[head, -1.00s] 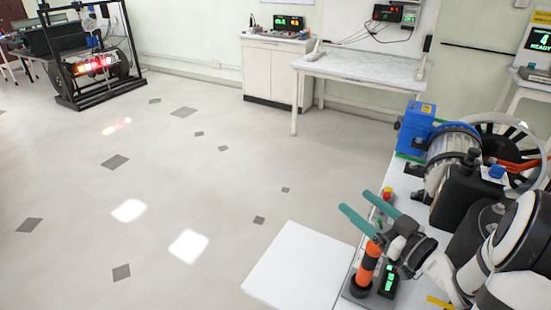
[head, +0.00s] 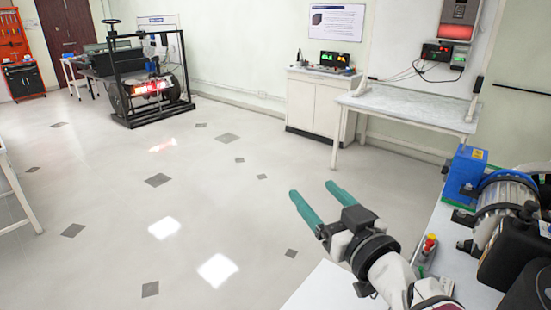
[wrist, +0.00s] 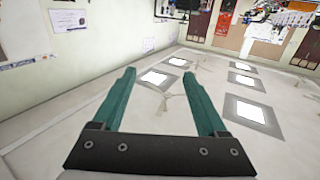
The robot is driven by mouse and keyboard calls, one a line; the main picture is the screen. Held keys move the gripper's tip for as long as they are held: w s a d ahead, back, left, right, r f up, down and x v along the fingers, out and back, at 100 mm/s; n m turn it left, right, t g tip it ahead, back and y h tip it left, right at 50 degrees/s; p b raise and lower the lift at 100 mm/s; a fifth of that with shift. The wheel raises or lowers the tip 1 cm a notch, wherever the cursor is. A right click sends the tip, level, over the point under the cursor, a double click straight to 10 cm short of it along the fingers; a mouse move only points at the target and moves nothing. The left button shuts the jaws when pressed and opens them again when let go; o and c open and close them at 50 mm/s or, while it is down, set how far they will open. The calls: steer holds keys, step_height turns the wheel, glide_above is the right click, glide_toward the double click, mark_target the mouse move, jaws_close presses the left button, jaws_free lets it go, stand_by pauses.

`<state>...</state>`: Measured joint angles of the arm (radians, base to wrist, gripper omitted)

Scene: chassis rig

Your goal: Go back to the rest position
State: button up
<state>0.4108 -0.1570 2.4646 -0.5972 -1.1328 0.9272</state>
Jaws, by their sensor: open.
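My gripper (head: 317,202) has two green fingers and is in the lower right of the head view. Its fingers are spread apart with nothing between them. It is raised and points up and to the left, over the floor beside the white bench (head: 325,288).
A white table (head: 415,105) and cabinet (head: 318,100) stand by the back wall. A black frame rig (head: 145,85) is far left. The middle floor is clear.

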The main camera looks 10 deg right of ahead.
steer(key=s+d+f+m+g+h, duration=0.6)
steer(key=s+f+m+g+h, duration=0.15)
steer(key=f, duration=0.35)
steer(key=s+a+f+g+y, duration=0.1)
steer(key=s+a+f+g, duration=0.1)
steer(key=s, duration=0.4)
steer(key=s+a+f+m+g+y, duration=0.1)
steer(key=s+a+f+g, duration=0.1)
steer(key=s+a+g, duration=0.2)
steer(key=s+a+f+g+y, duration=0.2)
steer(key=s+a+g, duration=0.2)
steer(key=s, duration=0.6)
steer(key=shift+s+a+f, duration=0.25)
steer(key=shift+a, duration=0.45)
steer(key=shift+m, duration=0.25)
